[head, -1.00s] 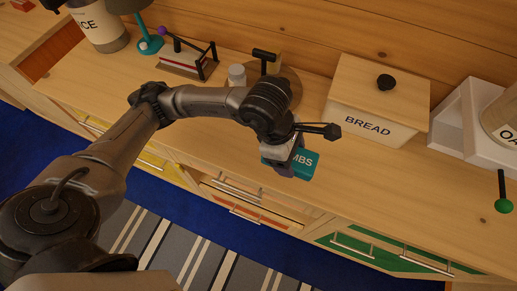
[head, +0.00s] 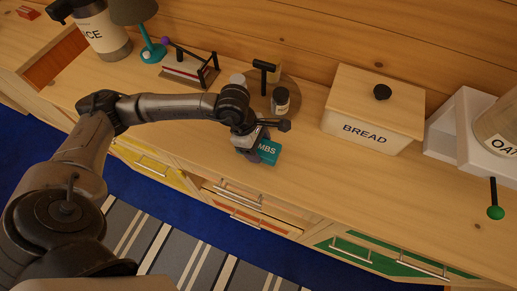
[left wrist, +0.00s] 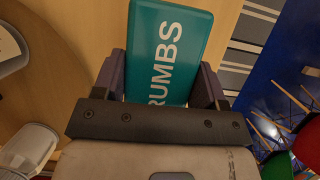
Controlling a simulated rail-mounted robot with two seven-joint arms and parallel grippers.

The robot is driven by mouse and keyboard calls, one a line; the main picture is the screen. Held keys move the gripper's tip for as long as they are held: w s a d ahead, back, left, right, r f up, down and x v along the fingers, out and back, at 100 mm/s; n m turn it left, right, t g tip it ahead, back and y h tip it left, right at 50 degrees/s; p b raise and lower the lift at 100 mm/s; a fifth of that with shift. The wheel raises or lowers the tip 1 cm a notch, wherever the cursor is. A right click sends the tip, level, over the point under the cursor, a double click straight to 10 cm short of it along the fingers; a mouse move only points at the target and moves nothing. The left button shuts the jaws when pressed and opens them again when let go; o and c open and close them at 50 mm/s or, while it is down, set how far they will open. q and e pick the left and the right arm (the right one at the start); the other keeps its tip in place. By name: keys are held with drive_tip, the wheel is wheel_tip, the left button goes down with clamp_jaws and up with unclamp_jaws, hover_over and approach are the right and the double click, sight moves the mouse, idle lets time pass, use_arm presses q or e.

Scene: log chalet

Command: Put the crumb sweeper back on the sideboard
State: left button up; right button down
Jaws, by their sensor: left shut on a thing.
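The crumb sweeper (head: 268,151) is a teal block with white lettering, and "CRUMBS" reads partly in the left wrist view (left wrist: 172,45). My left gripper (head: 256,147) is shut on it, with one dark finger on each side in the left wrist view (left wrist: 161,65). In the head view the sweeper is over the front part of the wooden sideboard (head: 320,185), left of the bread box. I cannot tell whether it touches the top. The gripper hides part of the sweeper. My right gripper is not in view.
The bread box (head: 362,133) stands right of the sweeper. A small dark-lidded jar (head: 281,101) stands behind it on a round board (head: 308,95). A teal lamp (head: 152,52) and a rack (head: 192,70) are farther left. Bare top lies in front of the bread box.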

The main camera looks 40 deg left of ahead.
sight(258, 152)
use_arm(q)
wheel_tip(258, 152, down, 3)
drive_tip(key=shift+p, duration=0.3)
drive_tip(key=shift+f, duration=0.15)
drive_tip(key=o, duration=0.9)
